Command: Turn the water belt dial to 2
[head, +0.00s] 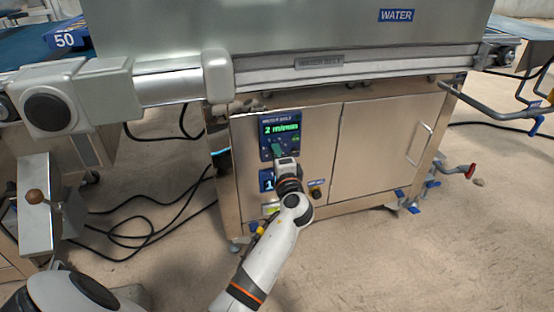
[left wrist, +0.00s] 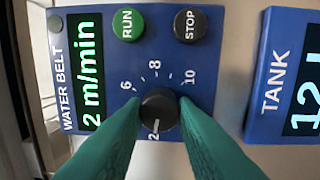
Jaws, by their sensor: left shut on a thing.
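The blue water belt panel (head: 268,142) is on the steel cabinet front in the head view. In the left wrist view the panel (left wrist: 210,60) appears turned sideways, and its green display (left wrist: 90,72) reads 2 m/min. The black dial (left wrist: 158,104) has its white mark pointing at the 2 on its scale. My left gripper (left wrist: 158,112) has its green fingers on either side of the dial, shut on it. In the head view my left gripper (head: 279,153) hides the dial. My right gripper is not in view.
A green RUN button (left wrist: 127,25) and a STOP button (left wrist: 190,25) sit beside the dial. A tank panel (left wrist: 290,75) is close by. The conveyor rail (head: 360,62) runs above the cabinet. Cables (head: 140,225) lie on the floor at left.

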